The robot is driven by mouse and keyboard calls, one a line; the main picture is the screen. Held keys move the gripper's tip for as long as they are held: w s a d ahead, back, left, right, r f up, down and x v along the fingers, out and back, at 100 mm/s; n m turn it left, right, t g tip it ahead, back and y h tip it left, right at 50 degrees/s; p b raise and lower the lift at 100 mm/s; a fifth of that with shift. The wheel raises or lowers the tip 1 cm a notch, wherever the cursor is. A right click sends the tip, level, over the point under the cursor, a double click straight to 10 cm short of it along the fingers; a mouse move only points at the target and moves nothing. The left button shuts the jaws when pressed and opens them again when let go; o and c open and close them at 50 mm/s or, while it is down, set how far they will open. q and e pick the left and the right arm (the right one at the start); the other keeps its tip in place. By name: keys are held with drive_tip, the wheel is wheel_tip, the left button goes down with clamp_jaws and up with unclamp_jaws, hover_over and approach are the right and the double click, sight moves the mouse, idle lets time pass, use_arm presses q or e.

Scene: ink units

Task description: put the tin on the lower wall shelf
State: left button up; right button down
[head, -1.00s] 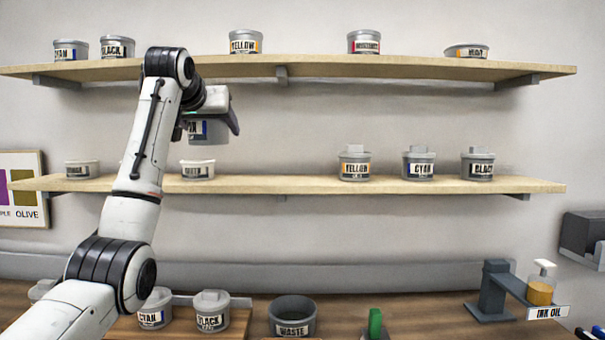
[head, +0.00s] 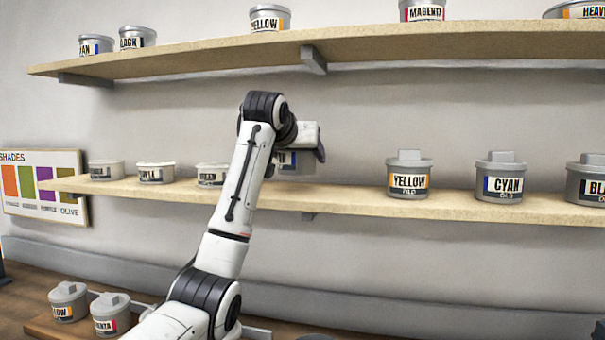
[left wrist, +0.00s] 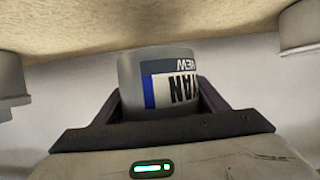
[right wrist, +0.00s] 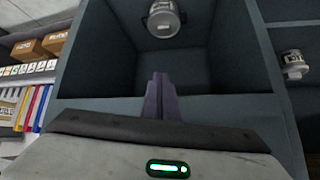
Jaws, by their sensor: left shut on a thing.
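My left gripper (head: 306,150) is shut on a grey tin (head: 296,163) with a white and blue label. The left wrist view shows the tin (left wrist: 140,68) upside down in the picture, its label reading CYAN NEW, between the fingers of that gripper (left wrist: 158,95). The tin is at the lower wall shelf (head: 340,198), right of a low tub. Its base looks at or just above the board; I cannot tell if it touches. My arm partly hides it. My right gripper (right wrist: 160,95) is shut and empty, seen only in the right wrist view.
The lower shelf holds low tubs (head: 156,173) on the left, and YELLOW (head: 409,175) and CYAN OLD (head: 500,178) tins on the right. Bare board lies before the YELLOW tin. The upper shelf (head: 400,45) hangs above. A dark bin (right wrist: 205,100) is below my right gripper.

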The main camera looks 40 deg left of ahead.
sight(291, 161)
use_arm(q)
wheel_tip(291, 161, down, 4)
drive_tip(key=shift+r, duration=0.2)
drive_tip(key=o, duration=1.5)
drive_tip(key=shift+f, duration=0.15)
drive_tip(key=shift+c, duration=0.2)
drive_tip(key=shift+s+d+r, duration=0.15)
drive_tip(key=shift+s+r, duration=0.05)
drive_tip(key=b+v, duration=0.2)
drive_tip(key=v, duration=0.9)
drive_tip(key=shift+s+r, duration=0.1)
drive_tip(key=shift+s, duration=0.15)
